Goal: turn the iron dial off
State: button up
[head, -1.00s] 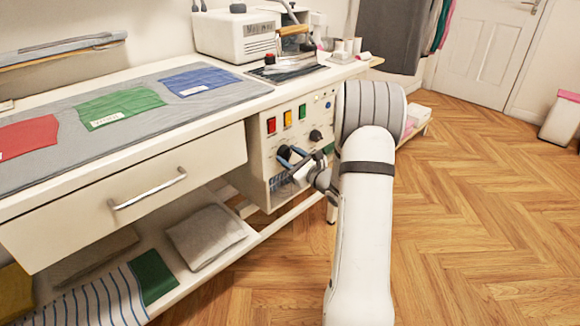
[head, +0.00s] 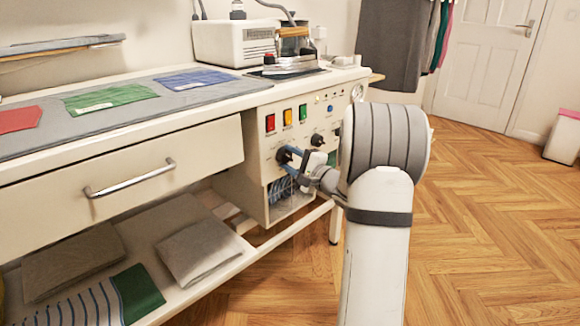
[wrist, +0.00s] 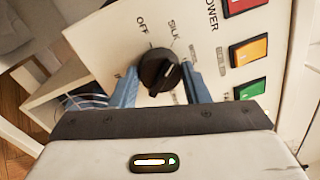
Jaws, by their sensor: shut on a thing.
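The iron dial is a black round knob (wrist: 160,72) on the cream control panel (head: 301,117) under the table's right end. In the wrist view the printed words OFF and SILK show beside it; other labels are partly hidden. My gripper (wrist: 160,84) has its two blue fingers on either side of the knob and is shut on it. In the head view my gripper (head: 285,158) reaches the panel's lower left, and its fingers partly cover the knob.
Red, yellow and green buttons (head: 287,117) sit above the dial, and a second black knob (head: 317,139) to its right. The iron (head: 293,55) stands on the tabletop above. A closed drawer (head: 125,175) is at left; open floor (head: 480,220) lies to the right.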

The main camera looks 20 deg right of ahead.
jog(key=n, duration=0.6)
jog(key=shift+f+y, duration=0.1)
jog(key=shift+y, duration=0.3)
jog(key=shift+n+g, duration=0.3)
jog(key=shift+n, duration=2)
jog(key=o, duration=1)
jog(key=shift+d, duration=0.1)
jog(key=p+v, duration=0.2)
jog(key=v, duration=0.5)
jog(key=shift+s+d, duration=0.2)
jog(key=shift+s, duration=0.15)
